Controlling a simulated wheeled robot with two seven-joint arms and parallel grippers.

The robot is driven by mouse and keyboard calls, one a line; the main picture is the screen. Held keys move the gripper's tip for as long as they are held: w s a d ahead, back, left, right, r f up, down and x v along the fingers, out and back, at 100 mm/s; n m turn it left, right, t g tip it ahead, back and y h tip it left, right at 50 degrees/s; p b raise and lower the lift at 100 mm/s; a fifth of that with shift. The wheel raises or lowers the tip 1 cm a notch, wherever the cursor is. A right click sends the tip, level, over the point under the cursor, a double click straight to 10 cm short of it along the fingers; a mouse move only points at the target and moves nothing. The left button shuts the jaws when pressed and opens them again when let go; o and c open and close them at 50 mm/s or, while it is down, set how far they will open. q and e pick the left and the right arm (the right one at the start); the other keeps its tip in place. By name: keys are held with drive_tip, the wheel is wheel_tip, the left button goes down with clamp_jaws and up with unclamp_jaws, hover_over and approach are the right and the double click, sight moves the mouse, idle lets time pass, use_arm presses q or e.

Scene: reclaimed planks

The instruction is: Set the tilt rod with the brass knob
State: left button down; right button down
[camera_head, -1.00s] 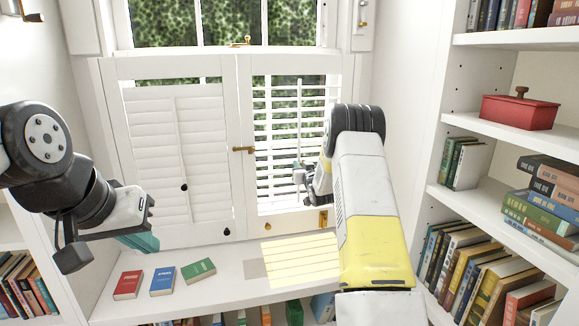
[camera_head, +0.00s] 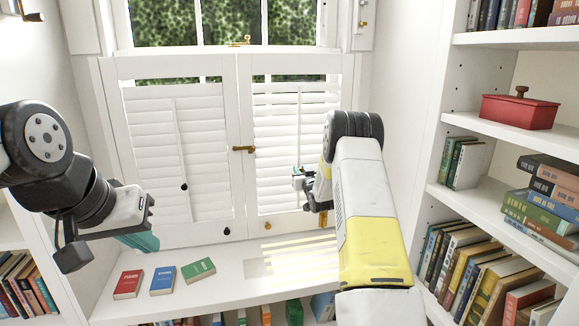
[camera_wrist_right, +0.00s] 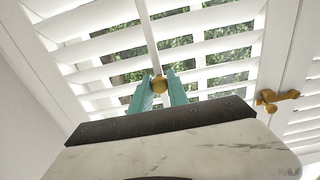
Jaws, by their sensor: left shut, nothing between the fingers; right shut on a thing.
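The right shutter panel (camera_head: 273,150) has white slats tilted nearly closed in the head view. Its white tilt rod (camera_head: 300,120) runs upright down the slats; the rod also shows in the right wrist view (camera_wrist_right: 147,35). The brass knob (camera_wrist_right: 159,84) on the rod is between the teal fingertips of my right gripper (camera_wrist_right: 163,92), which is shut on it. In the head view my right gripper (camera_head: 298,180) is at the lower part of the rod, and the knob is hidden. My left gripper (camera_head: 140,238) is shut and empty, left of the window, apart from the shutters.
The left shutter panel (camera_head: 165,160) has closed slats and a dark knob (camera_head: 184,187). A brass latch (camera_head: 243,149) sits between the panels. Red, blue and green books (camera_head: 198,270) lie on the sill. Bookshelves (camera_head: 500,130) stand close on the right.

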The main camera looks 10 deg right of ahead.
drive_tip(key=shift+f, duration=1.4)
drive_tip(key=c, duration=1.3)
unclamp_jaws()
drive_tip(key=shift+o, duration=0.2)
drive_tip(key=s, duration=0.7)
drive_tip(key=shift+s, duration=0.4)
drive_tip(key=shift+d, duration=0.1)
